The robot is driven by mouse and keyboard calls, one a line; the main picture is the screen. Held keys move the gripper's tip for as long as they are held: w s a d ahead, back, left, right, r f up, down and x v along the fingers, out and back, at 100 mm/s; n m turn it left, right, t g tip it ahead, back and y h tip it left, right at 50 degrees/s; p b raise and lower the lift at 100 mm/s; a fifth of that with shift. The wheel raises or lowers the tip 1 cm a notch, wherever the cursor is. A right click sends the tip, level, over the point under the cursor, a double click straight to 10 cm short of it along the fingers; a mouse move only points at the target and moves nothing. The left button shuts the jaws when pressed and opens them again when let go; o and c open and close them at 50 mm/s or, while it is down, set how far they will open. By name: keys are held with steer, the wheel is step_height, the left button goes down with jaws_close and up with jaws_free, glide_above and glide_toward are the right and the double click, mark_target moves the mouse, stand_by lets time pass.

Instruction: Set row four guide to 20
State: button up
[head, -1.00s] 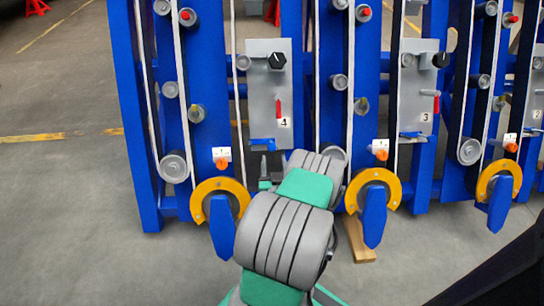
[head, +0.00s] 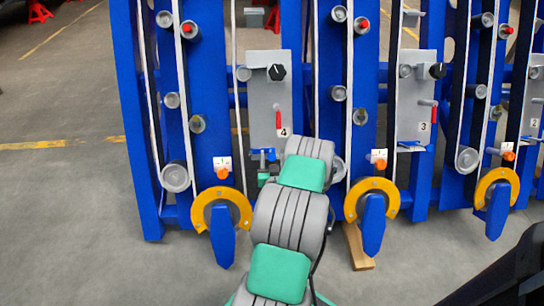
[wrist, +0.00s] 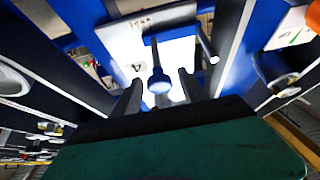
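The row four panel (head: 262,95) is a grey plate with a "4" label, a black knob (head: 277,72) at its top and a red pointer (head: 279,122). A blue handle (head: 257,154) sits at its lower edge. In the wrist view the handle's blue rod and round end (wrist: 158,83) point toward me, below the plate with the "4" (wrist: 138,67). My gripper (wrist: 160,77) is open, with one dark finger on each side of the round end; gaps show on both sides. In the head view my arm hides most of the gripper. I cannot read any scale value.
An orange knob (head: 222,172) and a yellow ring (head: 206,197) are at the lower left of the panel. The row three panel (head: 414,100) stands to the right. Blue uprights (head: 128,120) flank the rows.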

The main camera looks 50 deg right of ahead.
jaws_close()
stand_by(0.3)
stand_by(1.0)
